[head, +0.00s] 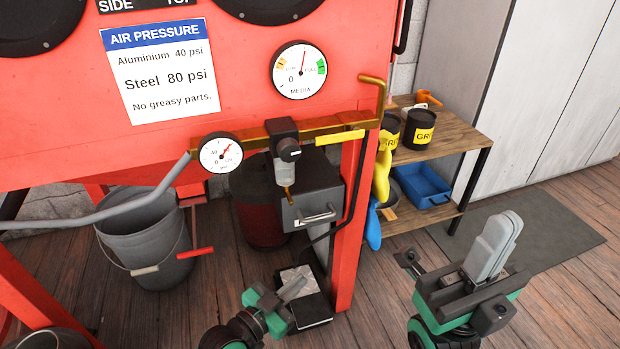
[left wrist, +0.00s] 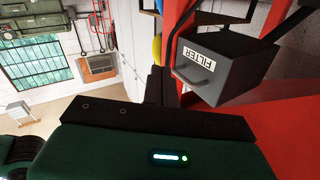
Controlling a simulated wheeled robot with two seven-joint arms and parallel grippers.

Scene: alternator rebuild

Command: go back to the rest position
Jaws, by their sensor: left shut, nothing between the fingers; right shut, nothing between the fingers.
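My left gripper (head: 291,287) is low in the head view, in front of the red blasting cabinet (head: 240,100). It is shut and empty. In the left wrist view its dark body fills the lower part. My right gripper (head: 508,225) is at the lower right of the head view, pointing up. Its grey fingers are together with nothing between them. Both grippers appear apart from the cabinet and the shelf.
A grey filter box (head: 312,200) hangs under the cabinet; it also shows in the left wrist view (left wrist: 222,68). A bucket (head: 143,240) stands below at left. A wooden shelf (head: 445,135) with dark tubs stands behind. A grey mat (head: 550,235) lies on open floor.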

